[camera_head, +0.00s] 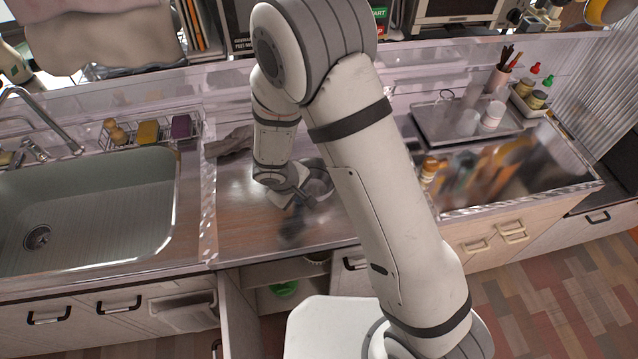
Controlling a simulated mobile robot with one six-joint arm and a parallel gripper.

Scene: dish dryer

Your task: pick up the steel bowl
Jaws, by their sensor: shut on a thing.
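The steel bowl (319,183) is a small shiny grey bowl over the brown counter, right of the sink. My gripper (309,197) is shut on the bowl's near left side. My arm crosses in front of the bowl and hides its right part. I cannot tell whether the bowl touches the counter or hangs just above it.
A sink (95,215) with a faucet (40,130) lies at the left. A grey cloth (230,142) lies behind my gripper. At the right, a tray (450,130) holds cups. An open cabinet door (236,310) stands below the counter. The counter's front left is clear.

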